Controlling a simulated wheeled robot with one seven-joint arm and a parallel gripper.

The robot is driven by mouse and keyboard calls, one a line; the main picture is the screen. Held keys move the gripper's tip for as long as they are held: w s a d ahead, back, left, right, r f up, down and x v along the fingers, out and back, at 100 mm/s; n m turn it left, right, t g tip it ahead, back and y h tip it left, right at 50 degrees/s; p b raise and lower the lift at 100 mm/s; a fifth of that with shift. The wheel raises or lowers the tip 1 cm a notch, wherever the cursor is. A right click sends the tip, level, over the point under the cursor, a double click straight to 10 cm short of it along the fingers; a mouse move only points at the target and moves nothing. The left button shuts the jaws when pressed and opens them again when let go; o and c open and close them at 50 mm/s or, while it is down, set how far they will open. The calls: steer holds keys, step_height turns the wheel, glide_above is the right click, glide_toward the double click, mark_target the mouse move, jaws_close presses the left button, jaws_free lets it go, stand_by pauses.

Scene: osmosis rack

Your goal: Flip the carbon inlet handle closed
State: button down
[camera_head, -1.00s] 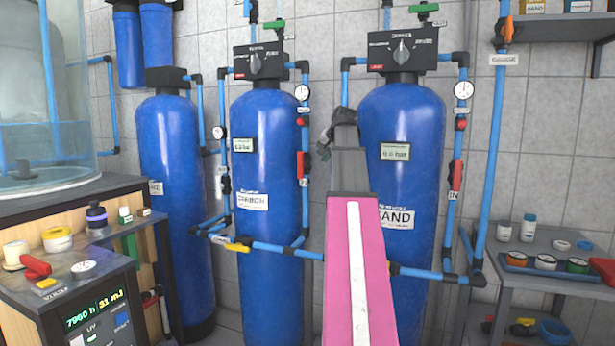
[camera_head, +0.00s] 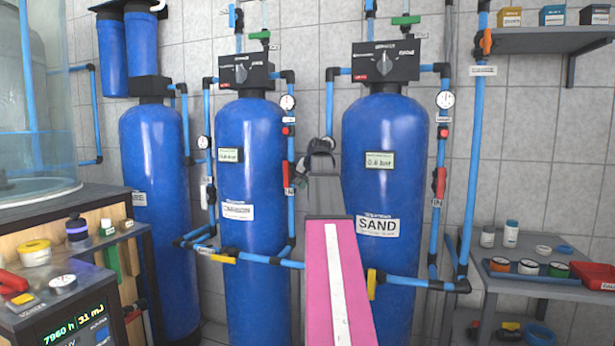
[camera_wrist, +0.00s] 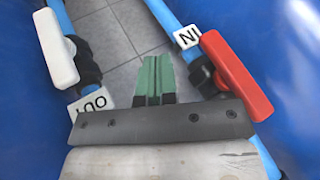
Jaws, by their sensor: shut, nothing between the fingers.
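The blue carbon tank (camera_head: 252,160) stands in the middle of the head view. Its inlet valve has a red handle (camera_head: 288,177) on the blue pipe at the tank's right side, lying along the pipe. The wrist view shows a red handle (camera_wrist: 237,75) at the right, beside an upside-down "IN" label (camera_wrist: 187,37), also along its pipe. My gripper (camera_wrist: 155,62) has green fingers that are shut and empty. They are left of the red handle, apart from it in the picture. In the head view my arm hides the fingertips, between the carbon and sand tanks.
The blue sand tank (camera_head: 390,190) stands right of my arm. A white handle (camera_wrist: 57,48) by an upside-down "OUT" label (camera_wrist: 90,103) is left of my fingers. A low blue pipe (camera_head: 280,262) crosses in front of the tanks. Grey tiled wall shows between them.

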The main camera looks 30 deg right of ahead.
mark_target(286, 174)
steer(key=shift+w+a+f, duration=0.15)
steer(key=shift+w+a, duration=0.6)
steer(key=shift+w, duration=0.1)
steer(key=shift+w+a+f, duration=0.15)
steer(key=shift+w+a, duration=0.55)
steer(key=shift+w, duration=0.1)
steer(key=shift+w+a+f+t+y, duration=0.15)
steer(key=shift+f+t+y, duration=0.15)
steer(key=shift+t+y, duration=0.25)
steer(key=w+a+m+t+y, duration=0.1)
steer(key=t, duration=0.2)
steer(key=w+a+m+t+y, duration=0.1)
steer(key=t+y, duration=0.1)
steer(key=t, duration=0.1)
steer(key=w+a+m+t+y, duration=0.1)
steer(key=m+t+y, duration=0.1)
steer(key=t, duration=0.2)
steer(key=shift+w+a+f+y, duration=0.25)
steer(key=shift+w+a+f, duration=0.05)
steer(key=shift+f, duration=0.05)
steer(key=shift+w+a+r+m+t+y, duration=0.2)
steer(key=shift+m+t, duration=0.2)
steer(key=shift+t, duration=0.3)
steer(key=shift+w+a+r+m+t+y, duration=0.2)
steer(key=shift+m+t, duration=0.2)
steer(key=shift+t, duration=0.25)
steer(key=shift+r, duration=0.1)
steer(key=shift+w+a+r, duration=0.1)
steer(key=shift+r, duration=0.05)
